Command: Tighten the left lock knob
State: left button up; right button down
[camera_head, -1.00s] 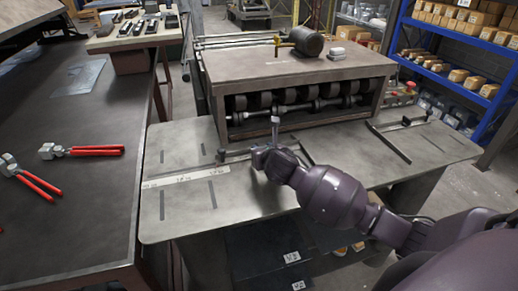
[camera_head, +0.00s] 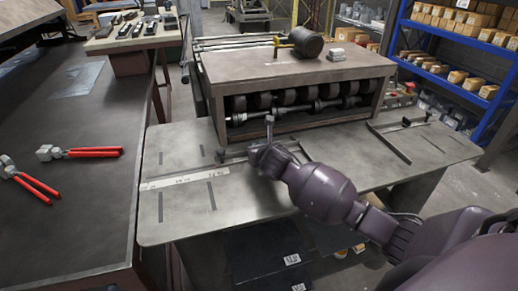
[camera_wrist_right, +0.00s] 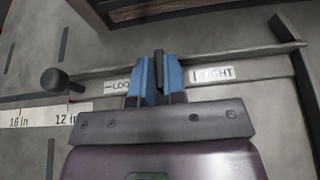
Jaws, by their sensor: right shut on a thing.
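The left lock knob shows in the right wrist view as a dark upright lever (camera_wrist_right: 158,68) between two labels. My left gripper is out of view.
A roller unit (camera_head: 300,105) with a mallet (camera_head: 306,41) on top stands behind the gripper. A second rail (camera_head: 390,143) lies to the right. A scale strip (camera_head: 187,178) lies to the left. Red-handled pliers (camera_head: 85,153) lie on the left table.

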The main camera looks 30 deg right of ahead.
jog(key=shift+d+r+n+y+p, duration=0.2)
jog(key=shift+n+y+p, duration=0.15)
jog(key=shift+p, duration=0.35)
jog(key=shift+d+n+y+p, duration=0.15)
jog(key=shift+n+y+p, duration=0.7)
jog(key=shift+y+p, duration=0.2)
jog(key=shift+d+n+y+p, duration=0.1)
jog(key=shift+n+y+p, duration=0.4)
jog(key=shift+n+y, duration=0.7)
jog(key=shift+y, duration=0.1)
jog(key=shift+w+d+f+n+y, duration=0.1)
jog(key=shift+f+n+y, duration=0.05)
jog(key=shift+n+y, duration=0.7)
jog(key=shift+d+f+n+g+y+b, duration=0.1)
jog(key=shift+n+g+y+b, duration=0.35)
jog(key=shift+n+y, duration=0.4)
jog(key=shift+n+g+y, duration=0.35)
jog(key=shift+n+y, duration=0.15)
jog(key=shift+y, duration=0.3)
